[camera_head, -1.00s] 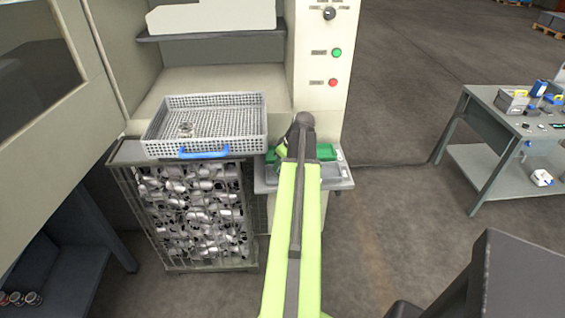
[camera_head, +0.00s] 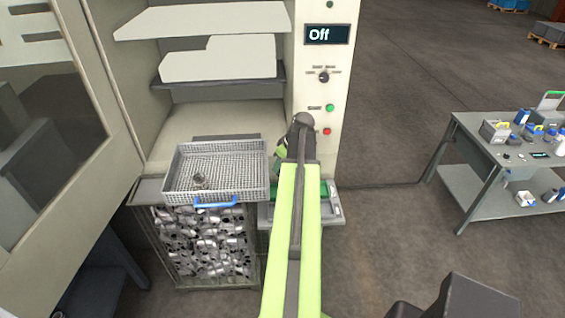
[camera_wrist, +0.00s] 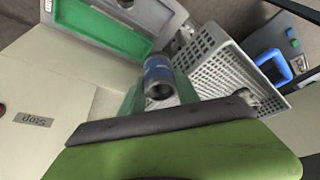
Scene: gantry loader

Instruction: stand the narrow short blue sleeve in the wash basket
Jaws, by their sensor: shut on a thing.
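The sleeve (camera_wrist: 159,76), a short grey metal tube with a blue band, is between the green fingers of my gripper (camera_wrist: 160,90) in the wrist view. My gripper is shut on it, and its open end faces the camera. The wash basket (camera_head: 250,191), a light grey mesh tray with a blue handle, is left of my arm in the head view. In the wrist view the basket (camera_wrist: 207,42) lies behind and right of the sleeve; the sleeve looks apart from it. My arm hides the sleeve in the head view.
A small metal part (camera_head: 200,181) stands inside the basket towards its left, with free mesh around it. A green-lined tray (camera_wrist: 100,30) is beside the basket. The machine's control column (camera_head: 318,80) rises behind my arm.

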